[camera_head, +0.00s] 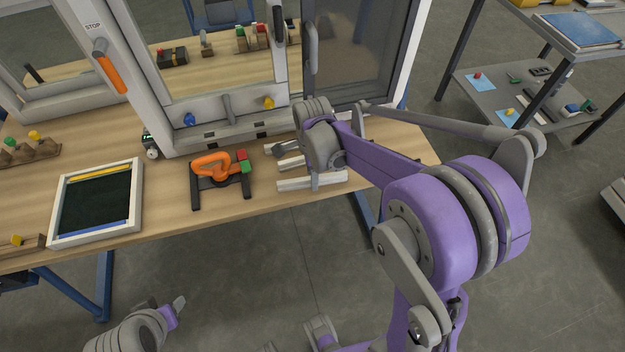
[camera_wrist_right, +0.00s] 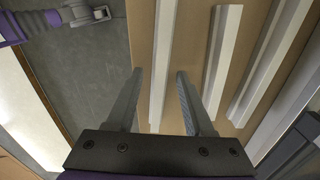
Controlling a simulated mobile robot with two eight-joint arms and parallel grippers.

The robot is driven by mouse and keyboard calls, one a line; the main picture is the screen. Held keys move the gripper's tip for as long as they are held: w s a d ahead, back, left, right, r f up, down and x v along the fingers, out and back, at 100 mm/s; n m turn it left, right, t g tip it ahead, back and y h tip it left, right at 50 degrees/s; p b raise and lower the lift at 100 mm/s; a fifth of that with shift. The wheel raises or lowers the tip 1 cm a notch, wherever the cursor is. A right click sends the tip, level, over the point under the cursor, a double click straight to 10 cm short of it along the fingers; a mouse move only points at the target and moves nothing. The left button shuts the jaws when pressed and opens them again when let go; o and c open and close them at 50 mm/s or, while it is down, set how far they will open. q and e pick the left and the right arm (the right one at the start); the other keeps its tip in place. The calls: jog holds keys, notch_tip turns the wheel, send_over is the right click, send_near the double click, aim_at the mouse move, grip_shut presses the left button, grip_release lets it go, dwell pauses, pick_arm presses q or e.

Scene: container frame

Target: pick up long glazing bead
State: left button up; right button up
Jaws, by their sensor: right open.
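Several pale glazing beads lie side by side on the wooden table. The longest-looking, front bead (camera_head: 292,185) lies nearest the table's front edge; in the right wrist view it (camera_wrist_right: 164,50) runs between my finger lines. A shorter bead (camera_wrist_right: 222,60) and another long strip (camera_wrist_right: 262,65) lie to its right. My right gripper (camera_head: 315,186) is over the front bead, partly hidden by its own wrist; in the wrist view its fingers (camera_wrist_right: 159,74) are open with nothing clamped. Whether they touch the bead is unclear. My left gripper (camera_head: 178,304) is low at the front left, away from the beads; its jaws are unclear.
An orange-handled tool on a black stand (camera_head: 209,178) is left of the beads. A framed dark panel (camera_head: 138,200) lies further left. The white window frame (camera_head: 225,138) stands behind the beads. The table (camera_head: 240,215) has bare wood along its front edge.

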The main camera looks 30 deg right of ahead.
grip_shut()
jog(key=shift+r, duration=0.1)
dwell(0.3)
